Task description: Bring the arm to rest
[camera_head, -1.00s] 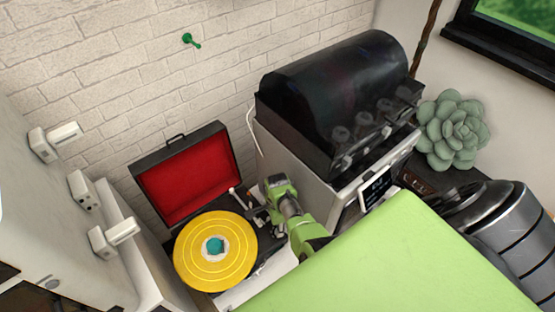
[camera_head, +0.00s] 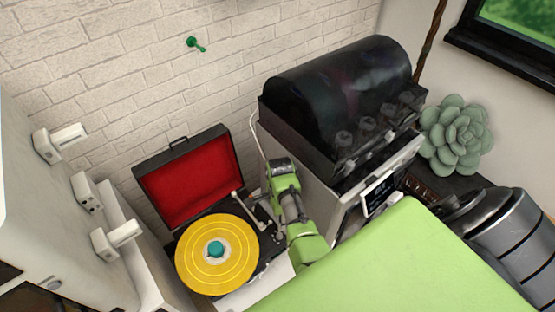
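A green and grey arm of mine (camera_head: 293,215) rises past the edge of the large green panel in the lower middle. Its far end stands between the record player (camera_head: 190,180) and the white machine with a dark domed lid (camera_head: 340,90). I cannot tell from this view which arm it is. No gripper fingers can be made out, and no held object shows. The near part of the arm is hidden behind the green panel.
The record player's red-lined lid is open, and a yellow record (camera_head: 217,270) lies on it. A succulent (camera_head: 456,135) stands right of the machine. White blocky fittings (camera_head: 88,190) stick out at the left. A green hook (camera_head: 195,44) is on the brick wall.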

